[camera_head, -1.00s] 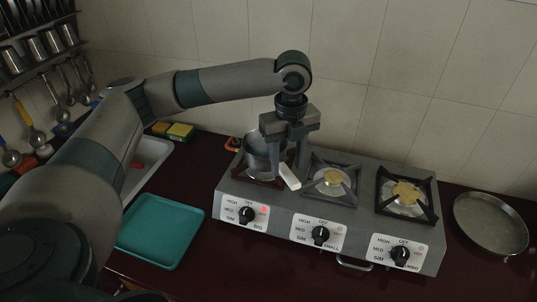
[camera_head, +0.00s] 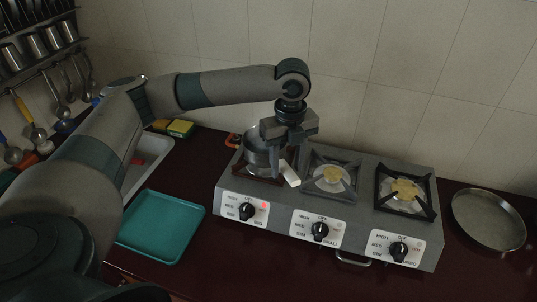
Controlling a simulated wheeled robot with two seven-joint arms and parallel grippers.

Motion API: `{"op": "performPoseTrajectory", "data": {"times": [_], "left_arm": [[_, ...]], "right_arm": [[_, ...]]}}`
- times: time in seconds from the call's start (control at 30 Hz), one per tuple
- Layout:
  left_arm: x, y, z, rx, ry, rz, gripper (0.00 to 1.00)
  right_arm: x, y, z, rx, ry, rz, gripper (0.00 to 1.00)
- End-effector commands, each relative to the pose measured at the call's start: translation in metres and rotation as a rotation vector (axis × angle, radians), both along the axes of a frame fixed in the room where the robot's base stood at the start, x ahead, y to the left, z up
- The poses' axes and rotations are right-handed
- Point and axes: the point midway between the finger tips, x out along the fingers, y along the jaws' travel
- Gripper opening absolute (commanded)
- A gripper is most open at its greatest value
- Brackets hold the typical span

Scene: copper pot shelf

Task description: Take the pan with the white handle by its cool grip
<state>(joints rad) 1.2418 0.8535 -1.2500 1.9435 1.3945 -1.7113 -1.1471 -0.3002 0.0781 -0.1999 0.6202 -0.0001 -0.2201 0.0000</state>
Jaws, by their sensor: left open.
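The pan (camera_head: 258,153) is a small grey metal pan on the left burner of the stove. Its white handle (camera_head: 290,174) points toward the front right. My left gripper (camera_head: 285,160) comes down from above at the handle side of the pan, fingers pointing down and open. It partly hides the pan and the inner end of the handle. I cannot tell whether the fingers touch the handle. My right gripper is not in view.
The stove (camera_head: 330,200) has two bare burners at middle and right. A teal tray (camera_head: 160,228) lies at the left front. A round metal pan (camera_head: 489,219) lies on the right. Utensils hang at the far left.

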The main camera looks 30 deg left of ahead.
Motion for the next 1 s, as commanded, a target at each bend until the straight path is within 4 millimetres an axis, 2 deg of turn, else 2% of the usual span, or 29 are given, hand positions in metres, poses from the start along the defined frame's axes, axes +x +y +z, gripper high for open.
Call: {"op": "performPoseTrajectory", "data": {"times": [0.97, 1.0], "left_arm": [[-0.0002, -0.0001, -0.0044, -0.001, 0.001, 0.000, 0.42], [-0.0002, -0.0001, -0.0044, -0.001, 0.001, 0.000, 0.33]], "right_arm": [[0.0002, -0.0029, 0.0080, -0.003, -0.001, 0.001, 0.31], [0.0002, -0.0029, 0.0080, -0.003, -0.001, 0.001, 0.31]]}}
